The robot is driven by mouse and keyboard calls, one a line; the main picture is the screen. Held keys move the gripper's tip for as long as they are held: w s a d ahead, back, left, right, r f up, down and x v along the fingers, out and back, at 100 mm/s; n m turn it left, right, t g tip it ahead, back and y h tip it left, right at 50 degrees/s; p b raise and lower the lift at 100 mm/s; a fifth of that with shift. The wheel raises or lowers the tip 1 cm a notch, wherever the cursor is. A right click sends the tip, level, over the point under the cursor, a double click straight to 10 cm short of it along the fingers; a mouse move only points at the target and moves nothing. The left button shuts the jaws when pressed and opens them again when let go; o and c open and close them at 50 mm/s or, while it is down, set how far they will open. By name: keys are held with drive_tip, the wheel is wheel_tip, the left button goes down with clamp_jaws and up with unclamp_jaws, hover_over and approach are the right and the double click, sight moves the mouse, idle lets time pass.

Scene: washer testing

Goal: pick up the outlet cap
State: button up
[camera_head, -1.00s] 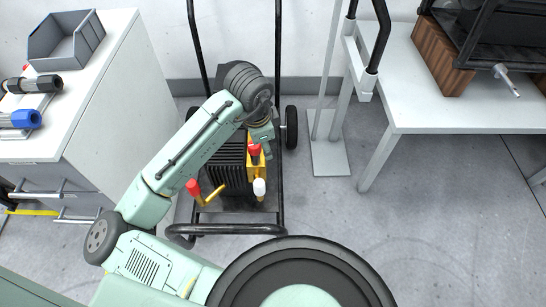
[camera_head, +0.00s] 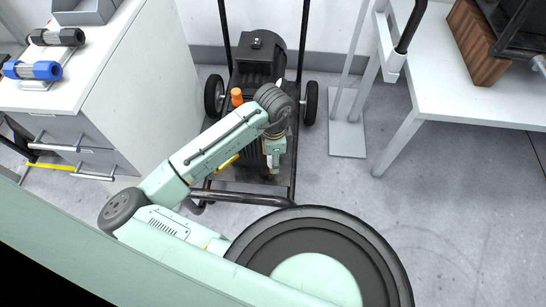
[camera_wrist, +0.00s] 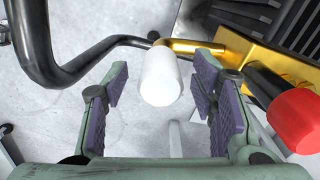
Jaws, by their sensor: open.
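The outlet cap (camera_wrist: 160,77) is a white cylinder on the end of a brass pipe (camera_wrist: 190,46), seen in the wrist view. My gripper (camera_wrist: 160,90) is open, with one purple-padded finger on each side of the cap. A gap shows between the cap and each finger, and I cannot tell how deep the cap sits between them. In the head view my gripper (camera_head: 272,160) points down at the front of the wheeled pressure washer (camera_head: 256,75). The cap is hidden there behind my arm and gripper.
A red-capped part (camera_wrist: 296,118) sits close right of my gripper. The washer's black tube frame (camera_wrist: 75,72) curves past on the left. In the head view an orange knob (camera_head: 237,97) stands left of my arm. A white cabinet (camera_head: 135,90) and white table (camera_head: 460,105) flank the washer.

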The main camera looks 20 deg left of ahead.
drive_tip(key=shift+f, duration=0.3)
drive_tip(key=shift+c, duration=0.3)
drive_tip(key=c, duration=0.9)
drive_tip(key=shift+o, duration=0.2)
drive_tip(key=shift+r, duration=0.2)
